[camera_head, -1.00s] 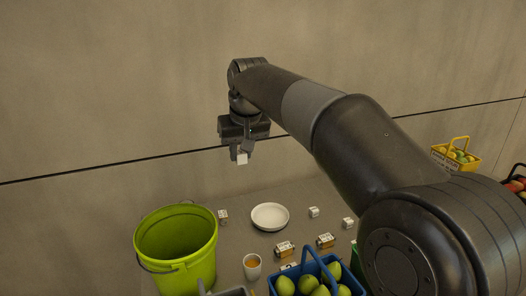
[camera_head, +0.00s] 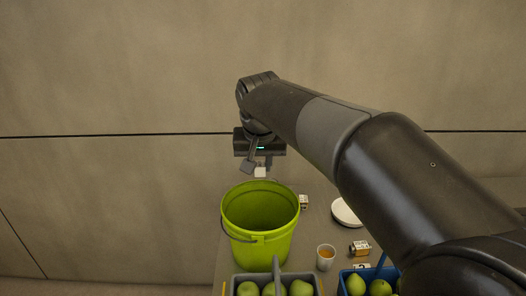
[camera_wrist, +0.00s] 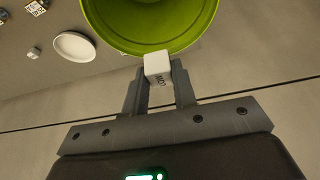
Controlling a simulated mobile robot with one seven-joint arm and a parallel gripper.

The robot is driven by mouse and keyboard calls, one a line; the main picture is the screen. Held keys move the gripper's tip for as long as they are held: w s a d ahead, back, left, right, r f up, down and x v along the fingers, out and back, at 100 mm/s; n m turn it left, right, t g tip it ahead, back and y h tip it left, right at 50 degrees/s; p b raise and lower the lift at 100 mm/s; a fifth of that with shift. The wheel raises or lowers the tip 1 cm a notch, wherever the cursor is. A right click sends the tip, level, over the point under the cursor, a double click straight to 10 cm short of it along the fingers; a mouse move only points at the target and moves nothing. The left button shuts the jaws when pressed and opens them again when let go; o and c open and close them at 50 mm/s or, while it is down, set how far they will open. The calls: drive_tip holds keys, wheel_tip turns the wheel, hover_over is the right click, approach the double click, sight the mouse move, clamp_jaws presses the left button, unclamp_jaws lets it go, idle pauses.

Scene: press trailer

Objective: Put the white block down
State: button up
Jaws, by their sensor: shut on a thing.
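The white block (camera_head: 260,172) is between the fingertips of my gripper (camera_head: 256,166), which is shut on it.
A white bowl (camera_head: 345,213), a small block (camera_head: 304,202), a cup (camera_head: 326,257) and a labelled box (camera_head: 360,248) stand on the table right of the bucket. A grey basket (camera_head: 236,280) and a blue basket (camera_head: 343,283) of green fruit are in front. A plain wall stands behind.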

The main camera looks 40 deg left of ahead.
sight(261, 172)
wheel_tip(261, 172, down, 11)
idle(0.8)
drive_tip(key=shift+f, duration=0.1)
drive_tip(key=o, duration=1)
drive_tip(key=shift+o, duration=0.2)
wheel_tip(261, 172, up, 7)
drive_tip(key=shift+r, duration=0.1)
idle(0.5)
